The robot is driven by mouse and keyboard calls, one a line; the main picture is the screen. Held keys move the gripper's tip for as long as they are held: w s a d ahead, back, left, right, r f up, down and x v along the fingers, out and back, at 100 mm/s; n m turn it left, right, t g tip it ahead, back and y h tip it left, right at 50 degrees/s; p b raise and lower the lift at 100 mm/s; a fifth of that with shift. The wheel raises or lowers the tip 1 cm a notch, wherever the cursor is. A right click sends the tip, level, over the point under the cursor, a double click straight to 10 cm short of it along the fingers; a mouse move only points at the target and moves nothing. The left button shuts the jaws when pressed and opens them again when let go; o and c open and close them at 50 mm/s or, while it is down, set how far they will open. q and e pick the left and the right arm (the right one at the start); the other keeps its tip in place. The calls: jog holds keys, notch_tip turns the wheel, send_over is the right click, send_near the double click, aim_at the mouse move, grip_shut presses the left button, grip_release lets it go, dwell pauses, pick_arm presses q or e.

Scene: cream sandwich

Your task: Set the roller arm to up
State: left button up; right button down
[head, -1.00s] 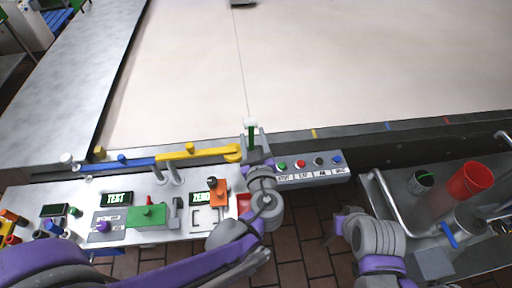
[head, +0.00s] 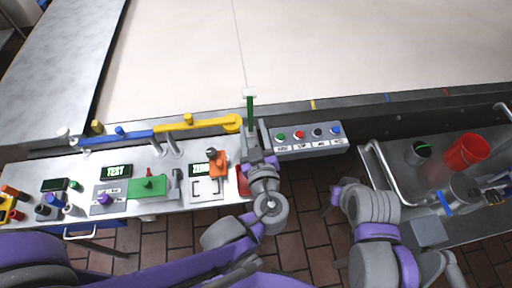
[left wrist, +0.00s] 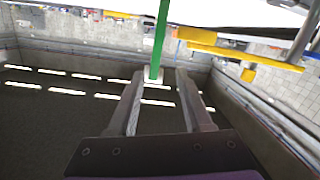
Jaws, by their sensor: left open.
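A thin upright green bar with a pale top (head: 250,112) stands at the table's near edge in the head view; I cannot tell for sure whether it is the roller arm. It also shows in the left wrist view (left wrist: 160,38). My left gripper (head: 256,135) is open just on the near side of the bar. In the left wrist view its fingers (left wrist: 158,80) are spread and the bar's lower end appears between or just beyond their tips. My right gripper (head: 330,203) is mostly hidden at its arm's end, low right of centre.
A yellow bar (head: 200,123) and a blue bar (head: 126,139) run left of the green bar. A button box (head: 305,140) sits just right. A control panel (head: 165,212) lies left. A metal tray (head: 385,160) with a red cup (head: 466,152) is at right.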

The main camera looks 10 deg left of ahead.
pick_arm(q)
jog(key=v, duration=0.2)
jog(key=f+v, duration=0.1)
jog(key=v, duration=0.2)
jog(key=shift+b, duration=0.3)
pick_arm(e)
jog(key=shift+s+f, duration=0.25)
jog(key=shift+f, duration=0.25)
